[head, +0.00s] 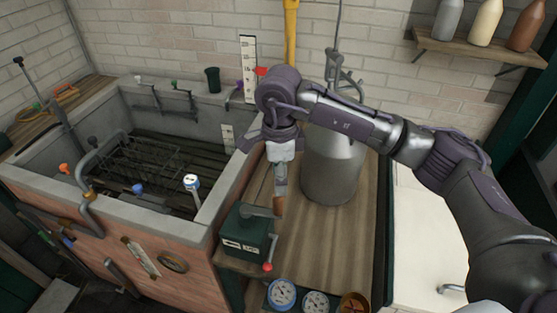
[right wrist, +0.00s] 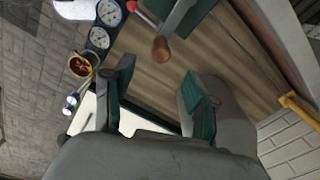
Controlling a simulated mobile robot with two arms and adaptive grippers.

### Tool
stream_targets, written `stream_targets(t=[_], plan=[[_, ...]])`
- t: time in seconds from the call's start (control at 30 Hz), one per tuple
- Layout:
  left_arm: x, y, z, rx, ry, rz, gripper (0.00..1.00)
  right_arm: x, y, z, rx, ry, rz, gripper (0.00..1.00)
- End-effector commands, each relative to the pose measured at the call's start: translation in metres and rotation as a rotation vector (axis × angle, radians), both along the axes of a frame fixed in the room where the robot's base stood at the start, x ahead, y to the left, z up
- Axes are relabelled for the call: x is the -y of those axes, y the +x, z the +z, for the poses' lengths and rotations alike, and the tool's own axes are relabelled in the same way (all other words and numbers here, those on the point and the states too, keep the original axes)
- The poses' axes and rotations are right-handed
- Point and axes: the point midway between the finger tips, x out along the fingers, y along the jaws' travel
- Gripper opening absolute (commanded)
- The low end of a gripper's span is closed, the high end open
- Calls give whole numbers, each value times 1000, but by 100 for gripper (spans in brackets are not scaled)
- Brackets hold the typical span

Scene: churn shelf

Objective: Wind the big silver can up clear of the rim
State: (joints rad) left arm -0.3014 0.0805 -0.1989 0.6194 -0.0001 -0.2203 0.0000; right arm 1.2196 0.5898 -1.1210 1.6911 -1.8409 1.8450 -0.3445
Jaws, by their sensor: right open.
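The big silver can (head: 332,170) is upright at the wooden bench top (head: 352,218), partly hidden behind my right arm. Metal hook gear and a line (head: 338,60) show above it; the link to the can is hidden. A green winch box (head: 243,236) stands at the bench's left edge, with a crank ending in a brown wooden handle (head: 278,205). My right gripper (head: 281,180) points down just above the handle. In the right wrist view its fingers are open and empty, and the handle (right wrist: 161,50) is beyond the fingertips. My left gripper is not in view.
A stone-rimmed tank (head: 182,229) with a rack inside is at left. A red-knobbed lever (head: 267,266) is on the winch box's front. Gauges (head: 282,292) sit at the bench's front. A ruler board (head: 248,68) and yellow pipe (head: 291,30) stand behind. Bottles (head: 487,22) are on a shelf.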

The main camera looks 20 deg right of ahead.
Motion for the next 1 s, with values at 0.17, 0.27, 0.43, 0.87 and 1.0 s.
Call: stream_targets(t=[0.17,0.27,0.43,0.87,1.0], plan=[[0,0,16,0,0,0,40,0,-1,-34,-6,-1,-1,57],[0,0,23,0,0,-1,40,0,-1,-53,-5,1,0,57],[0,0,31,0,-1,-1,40,-1,-1,-80,-3,3,0,57],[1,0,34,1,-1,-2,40,-1,0,-100,1,3,2,57],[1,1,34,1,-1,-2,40,-1,0,-100,1,3,2,49]])
